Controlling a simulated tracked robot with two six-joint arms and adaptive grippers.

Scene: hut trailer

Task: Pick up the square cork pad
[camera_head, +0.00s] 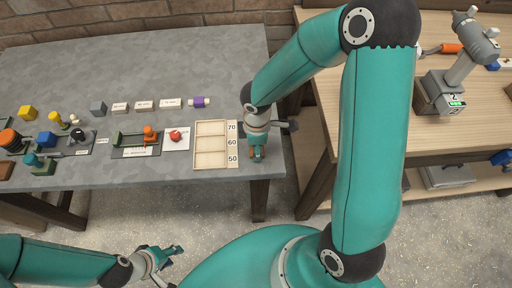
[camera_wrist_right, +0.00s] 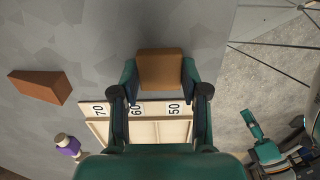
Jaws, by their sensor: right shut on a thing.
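The square cork pad (camera_wrist_right: 161,70) is a brown block between the two teal fingers of my right gripper (camera_wrist_right: 160,82) in the right wrist view. The fingers touch its left and right sides. In the head view my right gripper (camera_head: 257,153) is at the right end of the grey table, beside the wooden tray, with a little of the brown pad showing under it. I cannot tell how far the pad is above the tabletop. My left gripper (camera_head: 172,262) is open and empty over the floor, in front of the table.
The tray (camera_head: 210,128) marked 70, 60, 50 lies left of my right gripper. A reddish-brown block (camera_wrist_right: 40,86) lies on the table near it, hidden in the head view. A purple-and-white piece (camera_head: 199,102) and several small objects lie farther left. A wooden bench (camera_head: 400,140) stands right, across a gap.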

